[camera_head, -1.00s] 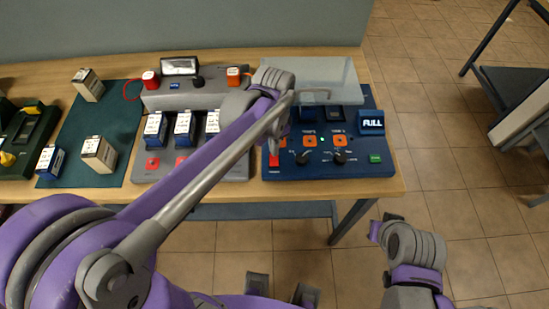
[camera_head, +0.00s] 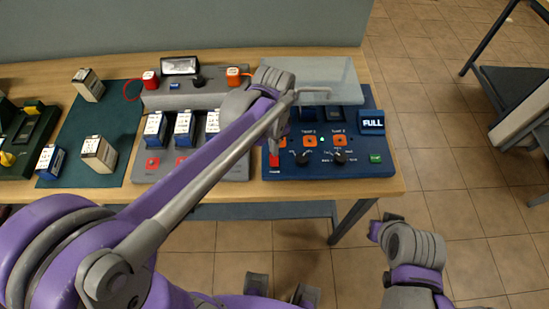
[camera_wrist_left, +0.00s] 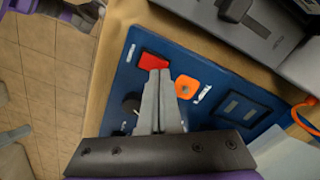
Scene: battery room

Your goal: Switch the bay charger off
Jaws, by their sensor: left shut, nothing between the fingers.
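The bay charger (camera_head: 364,189) is a blue panel at the right end of the bench, with a clear cover over its back part. A red switch (camera_head: 274,160) sits at its front left and also shows in the left wrist view (camera_wrist_left: 152,61). My left gripper (camera_wrist_left: 159,74) is shut and empty, its fingertips close at the red switch. I cannot tell whether they touch it. In the head view my left forearm and wrist hide the panel's left back part. My right arm (camera_head: 412,248) is at the lower right, away from the bench; its fingers cannot be made out.
The panel also has orange-ringed parts, black knobs (camera_head: 339,158), a green button (camera_head: 375,158) and a FULL display (camera_head: 370,121). A grey unit (camera_head: 235,170) with several batteries stands to the left. A dark green mat (camera_head: 70,145) lies farther left. Floor in front is open.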

